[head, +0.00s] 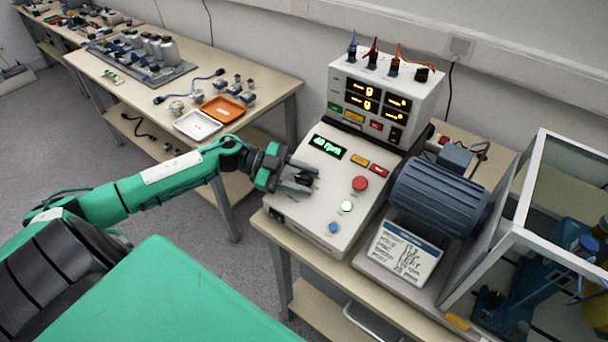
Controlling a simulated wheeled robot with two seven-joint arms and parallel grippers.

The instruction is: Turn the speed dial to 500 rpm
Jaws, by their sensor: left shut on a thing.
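The control box (357,162) is light grey with a sloped front panel and stands on the bench. Its green display (327,146) seems to read 40 rpm. The dark speed dial (304,179) is on the left of the panel, mostly hidden by my left gripper. My left gripper (301,178) comes in from the left and is shut on the dial. The dial's markings cannot be read. My right gripper is not in view.
A red button (360,184), a lit green button (347,206) and a blue button (333,227) sit right of the dial. A blue-grey motor (438,194), a label sign (404,254) and a framed enclosure (545,200) stand to the right. A side table (270,97) holds trays and parts.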

